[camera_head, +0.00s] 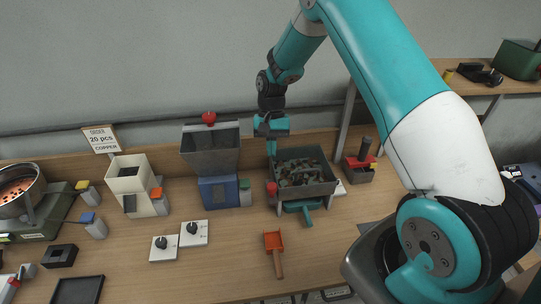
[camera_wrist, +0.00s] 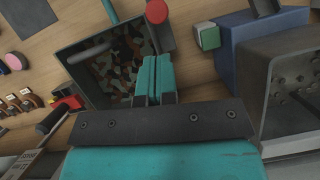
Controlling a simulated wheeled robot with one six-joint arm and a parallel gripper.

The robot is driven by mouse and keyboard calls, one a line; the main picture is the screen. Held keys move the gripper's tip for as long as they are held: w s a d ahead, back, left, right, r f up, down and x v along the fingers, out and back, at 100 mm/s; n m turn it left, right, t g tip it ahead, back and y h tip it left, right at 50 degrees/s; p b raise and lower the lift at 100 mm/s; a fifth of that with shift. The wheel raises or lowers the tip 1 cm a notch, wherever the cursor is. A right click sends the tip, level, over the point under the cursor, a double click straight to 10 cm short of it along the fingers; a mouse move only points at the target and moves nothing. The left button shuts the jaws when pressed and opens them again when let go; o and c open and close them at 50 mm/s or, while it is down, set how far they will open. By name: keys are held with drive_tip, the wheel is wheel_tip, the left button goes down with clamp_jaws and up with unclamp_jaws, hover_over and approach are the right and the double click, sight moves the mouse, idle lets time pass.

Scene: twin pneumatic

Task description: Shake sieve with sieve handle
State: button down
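The sieve is a dark grey open box (camera_head: 305,191) full of dark and brown pieces, and it also shows in the wrist view (camera_wrist: 78,78). A red round knob (camera_head: 271,188) stands at its front left corner; a red knob also shows in the wrist view (camera_wrist: 157,11), beyond my fingertips. I cannot tell for certain which part is the sieve handle. My gripper (camera_head: 271,149) points down at the sieve's back left edge. In the wrist view its two teal fingers (camera_wrist: 154,76) are close together, with no object visible between them. Whether they touch the sieve is hidden.
A blue machine with a grey hopper (camera_head: 211,158) stands just left of the sieve. A teal chute (camera_head: 304,206) sticks out below the sieve. A red and black device (camera_head: 360,163) is at its right.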

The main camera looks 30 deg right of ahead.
drive_tip(key=c, duration=1.8)
unclamp_jaws()
drive_tip(key=shift+w+d+r, duration=0.1)
drive_tip(key=shift+w+r, duration=0.1)
drive_tip(key=shift+r, duration=0.5)
drive_tip(key=o, duration=0.4)
drive_tip(key=shift+r, duration=0.15)
drive_tip(key=shift+c, duration=0.2)
drive_tip(key=o, duration=0.4)
drive_tip(key=shift+w+r+n, duration=0.1)
drive_tip(key=shift+n, duration=0.6)
drive_tip(key=shift+o, duration=1.3)
drive_tip(key=shift+a+r+n+t+b, duration=0.2)
drive_tip(key=shift+n+t+b, duration=0.1)
drive_tip(key=shift+n+b, duration=0.6)
wheel_tip(320, 180, up, 5)
drive_tip(key=n+t+h+b, duration=0.2)
drive_tip(key=n+b, duration=0.8)
drive_tip(key=n, duration=1.2)
hover_over(271, 186)
wheel_tip(271, 186, down, 17)
drive_tip(key=p, duration=0.4)
